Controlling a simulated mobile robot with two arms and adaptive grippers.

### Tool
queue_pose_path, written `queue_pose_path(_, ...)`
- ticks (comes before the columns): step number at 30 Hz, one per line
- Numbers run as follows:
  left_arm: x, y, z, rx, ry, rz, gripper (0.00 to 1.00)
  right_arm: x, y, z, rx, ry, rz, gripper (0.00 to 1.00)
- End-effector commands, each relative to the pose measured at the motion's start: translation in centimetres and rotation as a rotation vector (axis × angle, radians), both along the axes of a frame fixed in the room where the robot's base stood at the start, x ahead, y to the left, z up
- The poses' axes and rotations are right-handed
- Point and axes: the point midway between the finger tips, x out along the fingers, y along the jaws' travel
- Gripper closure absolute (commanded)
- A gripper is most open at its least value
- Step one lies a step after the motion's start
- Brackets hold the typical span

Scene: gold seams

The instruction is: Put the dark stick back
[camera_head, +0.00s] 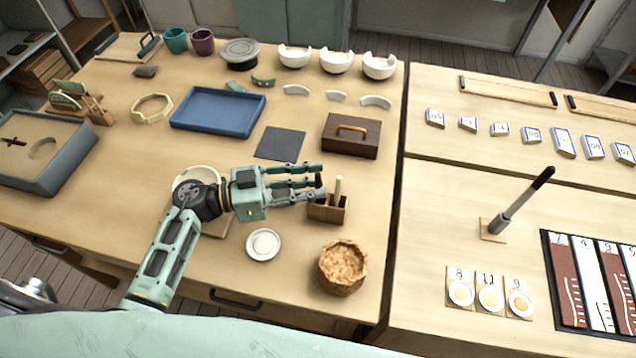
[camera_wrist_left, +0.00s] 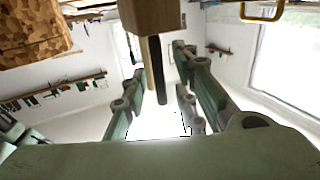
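A small wooden holder (camera_head: 328,208) stands on the left table and also shows at the top of the left wrist view (camera_wrist_left: 152,14). A pale stick (camera_head: 338,189) and a dark stick (camera_wrist_left: 158,82) stand up from it, side by side. The dark stick appears seated in the holder, though its lower end is hidden. My left gripper (camera_head: 314,181) reaches in from the left at the holder. Its fingers are apart on either side of the dark stick, with gaps visible in the left wrist view (camera_wrist_left: 160,68). My right gripper is not in view.
A woven-looking brown pot (camera_head: 343,268) and a small white dish (camera_head: 263,245) stand close in front. A wooden box with a brass handle (camera_head: 350,137), a dark mat (camera_head: 280,143) and a blue tray (camera_head: 218,112) lie behind. An upright black-handled tool (camera_head: 520,204) stands on the right table.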

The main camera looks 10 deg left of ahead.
Motion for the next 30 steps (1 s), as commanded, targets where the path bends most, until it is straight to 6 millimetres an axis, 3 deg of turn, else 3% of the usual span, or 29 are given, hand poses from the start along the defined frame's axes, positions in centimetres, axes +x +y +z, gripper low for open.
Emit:
queue_pose_path(6,-1.6,3.6,-0.3,0.006,0.001,-0.002,0.73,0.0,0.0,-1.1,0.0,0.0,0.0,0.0)
queue_pose_path(11,-2.2,5.1,-0.2,0.002,0.001,-0.001,0.73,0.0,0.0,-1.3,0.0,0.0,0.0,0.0)
queue_pose_path(30,-2.3,5.4,0.3,0.0,0.0,-0.001,0.73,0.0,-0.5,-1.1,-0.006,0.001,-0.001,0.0)
